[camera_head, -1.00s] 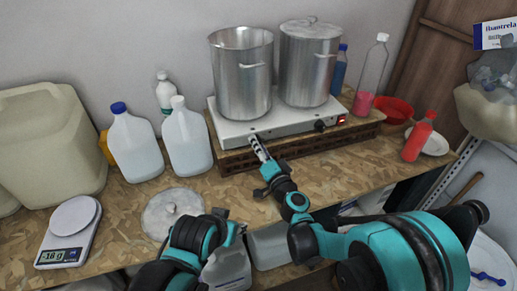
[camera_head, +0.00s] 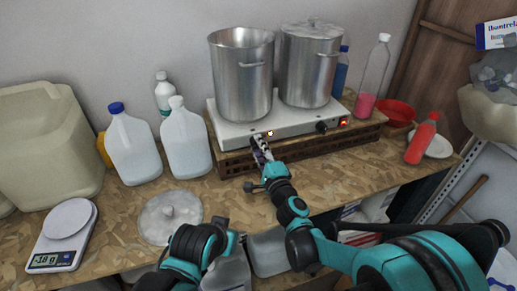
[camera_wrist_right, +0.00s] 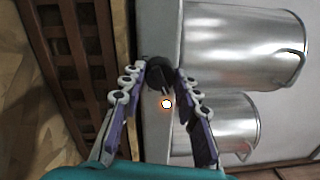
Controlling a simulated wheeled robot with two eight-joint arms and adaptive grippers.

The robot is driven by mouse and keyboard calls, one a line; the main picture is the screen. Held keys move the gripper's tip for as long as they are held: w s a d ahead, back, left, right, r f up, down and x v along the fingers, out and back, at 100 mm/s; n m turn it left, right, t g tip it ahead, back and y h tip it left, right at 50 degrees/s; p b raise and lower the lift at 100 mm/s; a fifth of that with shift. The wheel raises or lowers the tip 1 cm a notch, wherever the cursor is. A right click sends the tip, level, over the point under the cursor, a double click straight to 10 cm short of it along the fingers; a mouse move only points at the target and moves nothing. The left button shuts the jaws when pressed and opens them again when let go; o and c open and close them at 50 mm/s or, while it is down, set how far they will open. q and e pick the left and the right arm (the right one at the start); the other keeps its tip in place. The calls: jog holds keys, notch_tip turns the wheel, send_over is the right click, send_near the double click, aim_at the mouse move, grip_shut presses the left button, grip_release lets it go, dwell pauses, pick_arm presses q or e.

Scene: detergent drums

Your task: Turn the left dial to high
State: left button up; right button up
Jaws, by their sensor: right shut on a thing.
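The white hot plate (camera_head: 232,131) stands on a dark slatted stand on the bench. Its left dial is hidden behind my right gripper (camera_head: 259,146) in the head view. In the right wrist view the black left dial (camera_wrist_right: 158,72) sits between the fingertips of my right gripper (camera_wrist_right: 159,78), which is shut on it. A small orange-white light (camera_wrist_right: 166,104) glows beside the dial; it also shows in the head view. The dial's exact setting cannot be read.
An open steel pot (camera_head: 242,80) and a lidded pot (camera_head: 308,65) stand on the hot plate. The right dial (camera_head: 321,127) and a red switch (camera_head: 343,121) are to the right. White jugs (camera_head: 187,145) stand left. A round lid (camera_head: 170,216) lies in front.

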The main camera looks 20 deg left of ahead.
jog(key=shift+m, duration=0.3)
jog(key=o, duration=1.2)
jog(key=shift+c, duration=0.2)
jog(key=v, duration=1.2)
